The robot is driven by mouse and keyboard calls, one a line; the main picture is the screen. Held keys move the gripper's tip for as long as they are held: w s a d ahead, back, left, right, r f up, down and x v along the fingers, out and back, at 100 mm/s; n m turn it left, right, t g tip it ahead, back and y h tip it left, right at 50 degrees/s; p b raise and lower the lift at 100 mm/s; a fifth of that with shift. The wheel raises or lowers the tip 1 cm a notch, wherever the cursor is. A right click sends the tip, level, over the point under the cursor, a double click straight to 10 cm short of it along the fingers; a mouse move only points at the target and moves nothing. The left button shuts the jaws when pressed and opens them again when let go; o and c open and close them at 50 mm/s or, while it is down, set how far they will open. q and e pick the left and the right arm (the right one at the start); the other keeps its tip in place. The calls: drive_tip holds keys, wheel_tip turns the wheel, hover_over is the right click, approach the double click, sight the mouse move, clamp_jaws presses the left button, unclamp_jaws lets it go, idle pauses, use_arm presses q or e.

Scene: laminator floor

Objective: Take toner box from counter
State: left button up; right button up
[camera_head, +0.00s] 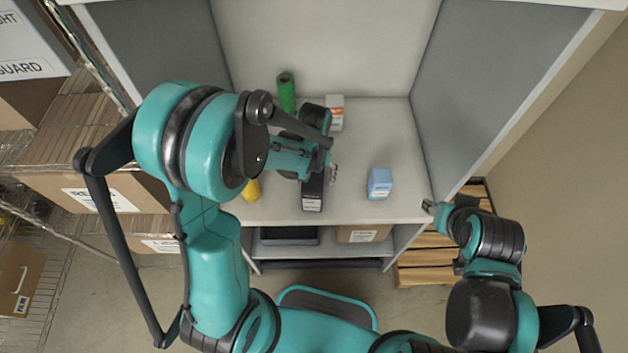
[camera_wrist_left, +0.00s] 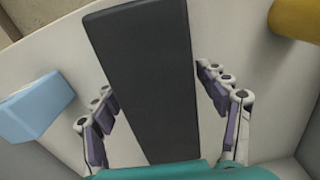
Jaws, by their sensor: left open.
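A long black box (camera_head: 313,192) with a pale label on its near end lies on the counter (camera_head: 345,205); I take it to be the toner box. My left gripper (camera_head: 326,168) is over the box, and the arm hides the box's far part. In the left wrist view the dark box (camera_wrist_left: 145,75) runs between the two spread fingers of the gripper (camera_wrist_left: 155,85), with gaps on both sides. My right gripper (camera_head: 429,207) is by the counter's front right corner, small in view.
A blue box (camera_head: 379,184) stands right of the black box. A green cylinder (camera_head: 286,92) and a white-and-orange box (camera_head: 335,112) are behind; a yellow object (camera_head: 251,190) is left. Grey side walls enclose the counter. Shelving with cartons (camera_head: 100,190) stands left.

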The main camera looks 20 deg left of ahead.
use_arm(q)
drive_tip(key=c, duration=1.7)
drive_tip(key=shift+r, duration=0.1)
